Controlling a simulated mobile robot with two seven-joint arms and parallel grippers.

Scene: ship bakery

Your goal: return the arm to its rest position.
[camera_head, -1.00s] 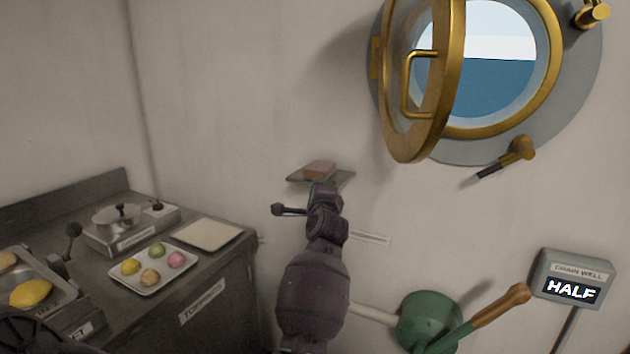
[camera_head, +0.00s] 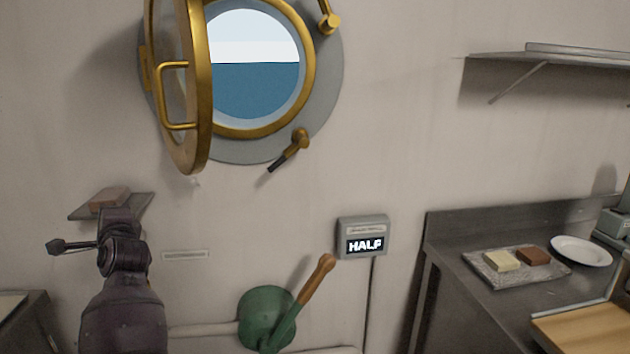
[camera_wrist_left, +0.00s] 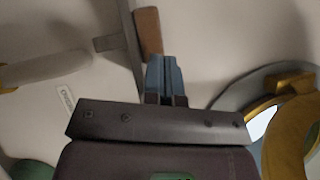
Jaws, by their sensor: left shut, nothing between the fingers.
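My left arm rises at the lower left of the head view, in front of the wall below the open porthole. Its forearm points up toward a small wall shelf (camera_head: 82,211) that holds a brown block (camera_head: 110,198). The fingers are hidden behind the wrist there. In the left wrist view my left gripper (camera_wrist_left: 164,62) shows blue-grey fingers closed together with nothing between them. The brown block (camera_wrist_left: 148,33) appears just beyond the fingertips in that view; whether they touch cannot be told. My right gripper is not in view.
The brass porthole door (camera_head: 190,90) stands open above the arm. A metal counter (camera_head: 460,240) with a tray and a white plate (camera_head: 581,251) stands far right.

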